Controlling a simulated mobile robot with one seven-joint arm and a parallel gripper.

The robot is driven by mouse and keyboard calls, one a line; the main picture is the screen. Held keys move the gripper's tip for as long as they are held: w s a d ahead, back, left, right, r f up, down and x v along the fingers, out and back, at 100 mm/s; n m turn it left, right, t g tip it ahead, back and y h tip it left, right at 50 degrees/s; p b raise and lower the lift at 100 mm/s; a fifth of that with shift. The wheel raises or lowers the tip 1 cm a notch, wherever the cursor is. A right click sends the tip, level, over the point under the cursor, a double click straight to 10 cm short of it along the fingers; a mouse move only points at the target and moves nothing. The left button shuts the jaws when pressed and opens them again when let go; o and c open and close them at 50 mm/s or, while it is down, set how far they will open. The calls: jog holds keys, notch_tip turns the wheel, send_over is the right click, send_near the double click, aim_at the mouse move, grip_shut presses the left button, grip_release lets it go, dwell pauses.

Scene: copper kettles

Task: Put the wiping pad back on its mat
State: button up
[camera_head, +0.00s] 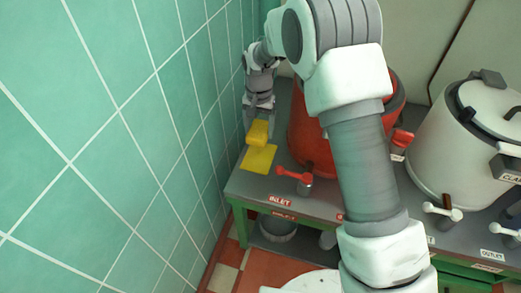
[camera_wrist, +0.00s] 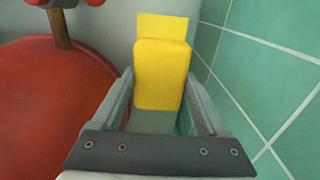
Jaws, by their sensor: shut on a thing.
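The yellow wiping pad (camera_head: 257,132) is between the fingers of my gripper (camera_head: 258,119), which is shut on it. In the wrist view the pad (camera_wrist: 160,78) stands out between the two fingers, and its far end overlaps the mat in the picture. The flat yellow mat (camera_head: 259,158) lies on the grey bench top near the tiled wall. It also shows beyond the pad in the wrist view (camera_wrist: 162,25). The pad hides part of the mat. I cannot tell how high the pad is above the bench.
A red kettle (camera_head: 308,135) stands close to the right of my gripper. A red-handled tap (camera_head: 295,176) sits right of the mat. A green tiled wall (camera_head: 120,150) rises close on the left. A white kettle (camera_head: 455,140) stands further right on the bench (camera_head: 250,192).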

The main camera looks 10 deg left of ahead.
aim_at(259, 157)
notch_tip(259, 157, down, 10)
jog(key=b, duration=0.3)
jog(key=shift+f, duration=0.15)
jog(key=o, duration=1.1)
notch_tip(259, 157, up, 12)
jog(key=p, duration=0.3)
jog(key=shift+r, duration=0.2)
jog(key=shift+s, duration=0.1)
